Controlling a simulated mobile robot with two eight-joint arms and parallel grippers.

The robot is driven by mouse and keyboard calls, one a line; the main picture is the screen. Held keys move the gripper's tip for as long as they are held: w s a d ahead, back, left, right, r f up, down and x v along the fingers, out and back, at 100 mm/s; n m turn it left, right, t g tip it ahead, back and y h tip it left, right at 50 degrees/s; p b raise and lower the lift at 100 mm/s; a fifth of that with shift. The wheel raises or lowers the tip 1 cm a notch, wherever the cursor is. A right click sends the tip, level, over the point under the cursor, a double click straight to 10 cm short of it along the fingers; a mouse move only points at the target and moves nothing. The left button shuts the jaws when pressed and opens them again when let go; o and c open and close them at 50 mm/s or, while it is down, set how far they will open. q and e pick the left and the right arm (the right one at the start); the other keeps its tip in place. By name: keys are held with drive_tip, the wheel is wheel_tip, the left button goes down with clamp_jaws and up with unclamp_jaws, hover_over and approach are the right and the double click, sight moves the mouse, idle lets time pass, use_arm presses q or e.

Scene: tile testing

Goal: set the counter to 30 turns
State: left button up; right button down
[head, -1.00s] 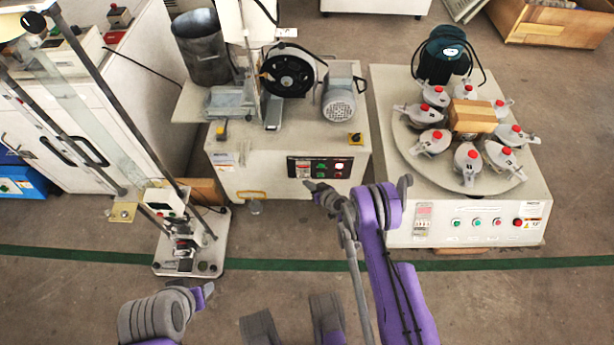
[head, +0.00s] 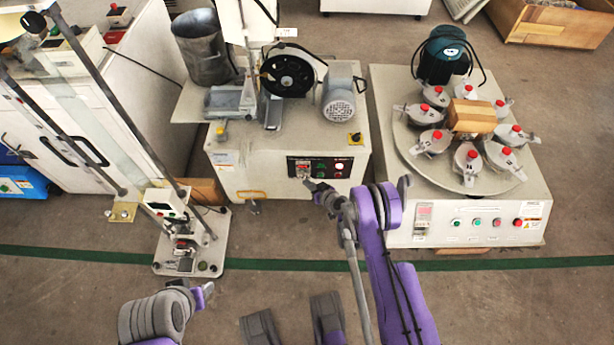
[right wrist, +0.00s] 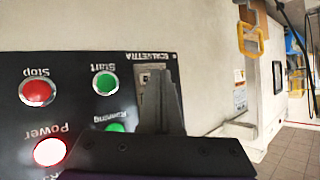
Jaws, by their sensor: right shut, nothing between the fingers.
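The black control panel (head: 335,163) is on the front of the middle machine. The counter, a small grey unit at its left end, shows in the right wrist view (right wrist: 151,73), upside down and partly covered by my finger; its digits are not readable. My right gripper (head: 308,183) is shut and empty, its tip at the counter's lower edge in the head view; whether it touches cannot be told. It also shows in the right wrist view (right wrist: 168,85). My left gripper (head: 207,290) is low at the left, away from the machine; its jaws are unclear.
Beside the counter are a green Start button (right wrist: 105,83), a red Stop button (right wrist: 37,92), a green Running lamp (right wrist: 116,122) and a lit Power lamp (right wrist: 49,152). A yellow handle (head: 250,194) sticks out below. A rotary machine (head: 470,190) stands to the right.

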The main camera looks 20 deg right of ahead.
drive_tip(key=shift+w, duration=0.15)
drive_tip(key=shift+w+d, duration=0.15)
drive_tip(key=shift+w, duration=0.15)
drive_tip(key=shift+w+d+b, duration=0.1)
drive_tip(key=shift+w+b, duration=0.2)
drive_tip(key=shift+b, duration=0.1)
idle(0.7)
idle(0.4)
drive_tip(key=shift+s+a, duration=0.25)
drive_tip(key=shift+s, duration=0.5)
drive_tip(key=shift+s, duration=0.1)
drive_tip(key=shift+s+a, duration=0.25)
drive_tip(key=shift+s, duration=0.5)
drive_tip(key=shift+s+a, duration=0.2)
drive_tip(key=shift+s, duration=0.6)
drive_tip(key=shift+s+a, duration=0.25)
drive_tip(key=shift+s, duration=0.5)
idle(0.7)
